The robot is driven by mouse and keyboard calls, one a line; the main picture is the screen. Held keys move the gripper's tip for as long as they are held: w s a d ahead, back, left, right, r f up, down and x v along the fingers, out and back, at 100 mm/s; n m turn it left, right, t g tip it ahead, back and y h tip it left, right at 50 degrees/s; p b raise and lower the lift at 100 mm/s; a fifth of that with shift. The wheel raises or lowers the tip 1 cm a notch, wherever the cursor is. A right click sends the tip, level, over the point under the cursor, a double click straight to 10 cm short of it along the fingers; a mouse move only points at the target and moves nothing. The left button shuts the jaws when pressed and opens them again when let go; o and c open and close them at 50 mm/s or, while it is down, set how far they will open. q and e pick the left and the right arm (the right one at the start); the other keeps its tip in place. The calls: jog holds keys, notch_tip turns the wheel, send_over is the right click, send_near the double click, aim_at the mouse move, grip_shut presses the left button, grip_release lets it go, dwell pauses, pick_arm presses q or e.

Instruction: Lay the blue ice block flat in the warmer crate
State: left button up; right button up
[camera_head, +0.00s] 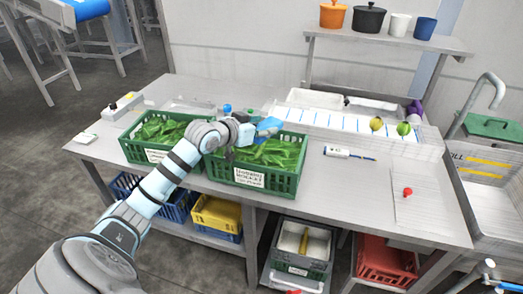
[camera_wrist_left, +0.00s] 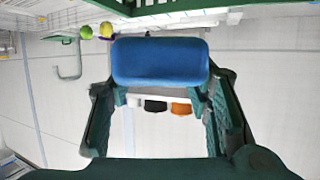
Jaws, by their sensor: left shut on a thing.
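The blue ice block (camera_head: 268,126) is in my left gripper (camera_head: 248,131), held above the right green crate (camera_head: 284,184). In the left wrist view the block (camera_wrist_left: 160,62) is a rounded blue slab lying across the fingers. The left green crate (camera_head: 132,152) stands beside the right one. Both crates hold leafy greens and carry white labels on their fronts; I cannot tell from the labels which is warmer. My forearm covers part of the gap between the crates. My right gripper is not in view.
A probe-like white tool (camera_head: 340,153) and a tray with a red object (camera_head: 407,191) lie right of the crates. Yellow and green round items (camera_head: 403,128) sit by the back basin. A shelf (camera_head: 390,42) with pots stands behind. The table's front middle is clear.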

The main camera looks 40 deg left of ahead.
pick_arm(q)
notch_tip(320, 180, down, 7)
jog(key=shift+r+b, duration=0.15)
jog(key=shift+b, duration=0.15)
jog(key=o, duration=1.2)
jog(key=shift+o, duration=0.2)
jog(key=shift+d, duration=0.1)
jog(key=p+v, duration=0.7)
jog(key=v, duration=0.5)
